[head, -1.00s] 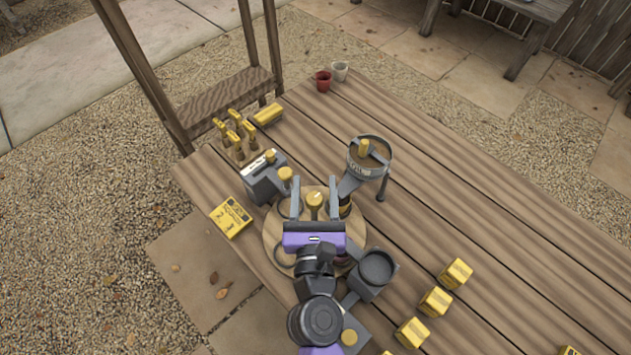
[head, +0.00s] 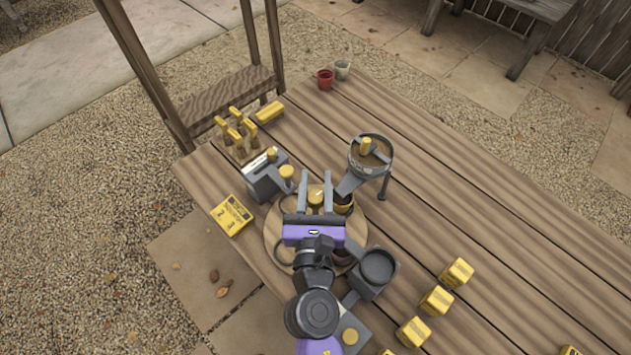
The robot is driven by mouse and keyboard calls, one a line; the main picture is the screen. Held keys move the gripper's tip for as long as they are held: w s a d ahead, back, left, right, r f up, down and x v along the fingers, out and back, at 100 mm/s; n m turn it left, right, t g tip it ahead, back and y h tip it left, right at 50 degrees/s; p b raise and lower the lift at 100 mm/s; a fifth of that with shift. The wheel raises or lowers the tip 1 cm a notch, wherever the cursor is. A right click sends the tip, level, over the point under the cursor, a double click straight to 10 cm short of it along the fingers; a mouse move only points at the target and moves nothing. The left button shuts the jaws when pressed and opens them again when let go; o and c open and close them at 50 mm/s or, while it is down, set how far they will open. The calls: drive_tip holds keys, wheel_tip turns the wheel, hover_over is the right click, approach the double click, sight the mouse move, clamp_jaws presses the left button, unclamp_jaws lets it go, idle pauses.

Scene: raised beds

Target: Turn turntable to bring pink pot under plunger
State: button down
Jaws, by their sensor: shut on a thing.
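The round wooden turntable (head: 272,238) lies on the table under my gripper (head: 315,184). Its yellow central knob (head: 316,195) is between my two fingers, and my gripper is shut on it. A dark pot (head: 344,203) sits on the turntable just right of the fingers. A dull pinkish pot (head: 343,257), mostly hidden by my gripper body, is at the turntable's lower right; I cannot be sure it is the pink one. A grey device with a yellow knob (head: 287,172), perhaps the plunger, stands at the turntable's upper left edge.
A grey sieve-like station (head: 369,155) stands at the upper right, a dark round dish (head: 377,267) at the lower right. A yellow box (head: 231,216) lies left, several yellow blocks (head: 436,300) lower right. Red (head: 325,79) and white pots (head: 342,70) stand far back.

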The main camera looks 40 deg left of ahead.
drive_tip(key=m+t+h+b, duration=0.2)
drive_tip(key=h, duration=0.1)
drive_tip(key=shift+w+d+f, duration=0.15)
drive_tip(key=m+h, duration=0.3)
drive_tip(key=h, duration=0.1)
drive_tip(key=d+m+t+h+b, duration=0.1)
drive_tip(key=m+h, duration=0.2)
drive_tip(key=h, duration=0.2)
drive_tip(key=d+m+h, duration=0.1)
drive_tip(key=m+h, duration=0.2)
drive_tip(key=h, duration=0.1)
drive_tip(key=shift+w+d+r+b, duration=0.1)
drive_tip(key=shift+w+r+b, duration=0.1)
drive_tip(key=shift+b, duration=0.2)
drive_tip(key=shift+s+d+m+g+h+b, duration=0.1)
drive_tip(key=shift+d+m+g+h+b, duration=0.15)
drive_tip(key=shift+m+h, duration=0.6)
drive_tip(key=shift+s+d+m+g+h+b, duration=0.15)
drive_tip(key=shift+m+g+h, duration=0.25)
drive_tip(key=shift+h, duration=0.85)
drive_tip(key=shift+f, duration=0.1)
drive_tip(key=c, duration=1)
unclamp_jaws()
drive_tip(key=shift+c, duration=0.2)
drive_tip(key=b+v, duration=0.1)
drive_tip(key=v, duration=0.6)
drive_tip(key=shift+s+a, duration=0.2)
drive_tip(key=shift+s, duration=0.1)
